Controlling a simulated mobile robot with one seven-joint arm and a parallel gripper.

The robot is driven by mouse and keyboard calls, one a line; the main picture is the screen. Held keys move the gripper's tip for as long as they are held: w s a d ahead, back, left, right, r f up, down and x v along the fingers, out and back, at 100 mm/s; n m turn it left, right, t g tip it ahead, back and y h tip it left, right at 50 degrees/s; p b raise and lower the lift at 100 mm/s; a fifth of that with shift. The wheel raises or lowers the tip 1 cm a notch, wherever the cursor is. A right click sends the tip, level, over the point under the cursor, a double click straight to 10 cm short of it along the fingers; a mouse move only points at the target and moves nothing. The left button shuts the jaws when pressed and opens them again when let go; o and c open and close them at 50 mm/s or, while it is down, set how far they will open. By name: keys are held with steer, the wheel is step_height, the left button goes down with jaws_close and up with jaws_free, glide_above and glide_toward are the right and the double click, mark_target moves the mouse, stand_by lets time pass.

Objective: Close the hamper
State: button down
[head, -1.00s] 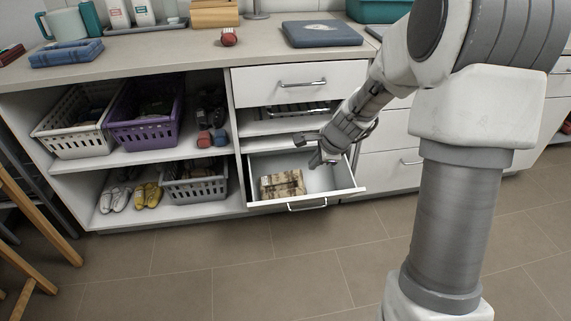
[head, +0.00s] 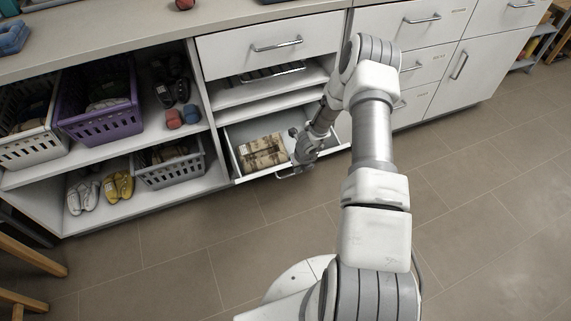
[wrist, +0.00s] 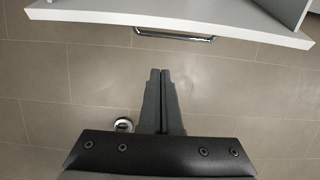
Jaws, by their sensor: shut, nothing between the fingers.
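The hamper appears to be the low pull-out drawer (head: 232,160), which stands open below the shelves, with a patterned beige box (head: 262,152) inside. Its bar handle (head: 287,175) is on the front; my gripper (head: 298,163) is close to it, over the front edge in the head view. In the wrist view, the white front edge (wrist: 110,16) and the handle (wrist: 175,35) lie across the top. My gripper (wrist: 160,72) is shut and empty there, its fingertips pointing towards the handle with floor showing between. Contact with the drawer cannot be told.
A closed drawer (head: 240,52) is above, with a wire rack (head: 268,72) on the shelf below it. To the left are a purple basket (head: 100,120), a grey basket (head: 172,172) and shoes (head: 118,186). The tiled floor (head: 490,180) in front is clear.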

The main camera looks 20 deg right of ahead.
steer(key=b+x, duration=0.4)
steer(key=x, duration=0.7)
steer(key=shift+w+r, duration=1.4)
steer(key=shift+r, duration=0.2)
steer(key=shift+w+r, duration=0.1)
steer(key=shift+r, duration=0.05)
